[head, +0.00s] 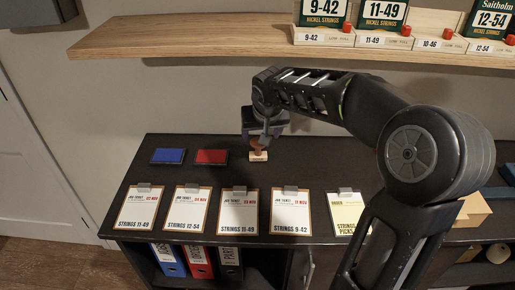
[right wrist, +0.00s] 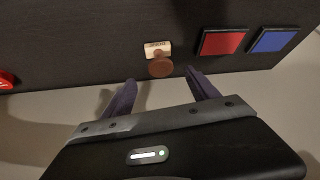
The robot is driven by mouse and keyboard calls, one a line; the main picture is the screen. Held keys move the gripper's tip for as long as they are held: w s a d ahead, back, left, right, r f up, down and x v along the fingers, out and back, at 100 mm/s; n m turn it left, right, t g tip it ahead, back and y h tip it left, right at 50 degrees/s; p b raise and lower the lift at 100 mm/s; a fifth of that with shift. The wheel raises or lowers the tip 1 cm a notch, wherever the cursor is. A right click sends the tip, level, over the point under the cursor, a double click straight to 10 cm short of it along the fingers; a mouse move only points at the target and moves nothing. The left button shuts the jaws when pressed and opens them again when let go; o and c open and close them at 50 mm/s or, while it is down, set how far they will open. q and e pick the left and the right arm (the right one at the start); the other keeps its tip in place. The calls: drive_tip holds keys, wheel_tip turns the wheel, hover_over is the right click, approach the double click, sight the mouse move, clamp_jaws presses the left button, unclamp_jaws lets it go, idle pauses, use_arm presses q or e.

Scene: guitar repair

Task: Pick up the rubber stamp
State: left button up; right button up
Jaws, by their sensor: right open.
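The rubber stamp (head: 258,153) stands on the dark bench top, with a brown handle and a pale wooden base. In the right wrist view the stamp (right wrist: 159,62) shows its round brown handle top toward the camera. My right gripper (head: 263,130) is above the stamp in the head view and partly covers its handle. In the right wrist view the right gripper (right wrist: 160,78) is open, its two fingers apart on either side of the handle's line, with nothing held. Whether the fingers reach beside the handle is unclear. My left gripper is not in view.
A red ink pad (head: 212,157) and a blue ink pad (head: 168,156) lie left of the stamp. Several clipboards (head: 239,212) line the front of the bench. A wooden shelf (head: 190,38) with string boxes hangs above. Binders (head: 168,260) stand below.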

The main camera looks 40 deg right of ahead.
sight(260, 146)
drive_tip(key=x, duration=0.2)
drive_tip(key=shift+w+d+f, duration=0.15)
drive_tip(key=shift+w+f, duration=0.05)
drive_tip(key=shift+f, duration=0.1)
drive_tip(key=shift+w+f+p, duration=0.2)
drive_tip(key=shift+f+p, duration=0.15)
drive_tip(key=shift+f, duration=0.05)
drive_tip(key=p+x, duration=0.1)
drive_tip(key=x, duration=0.3)
drive_tip(key=shift+w+d+f, duration=0.1)
drive_tip(key=shift+w, duration=0.05)
drive_tip(key=shift+c, duration=0.6)
drive_tip(key=c, duration=1.3)
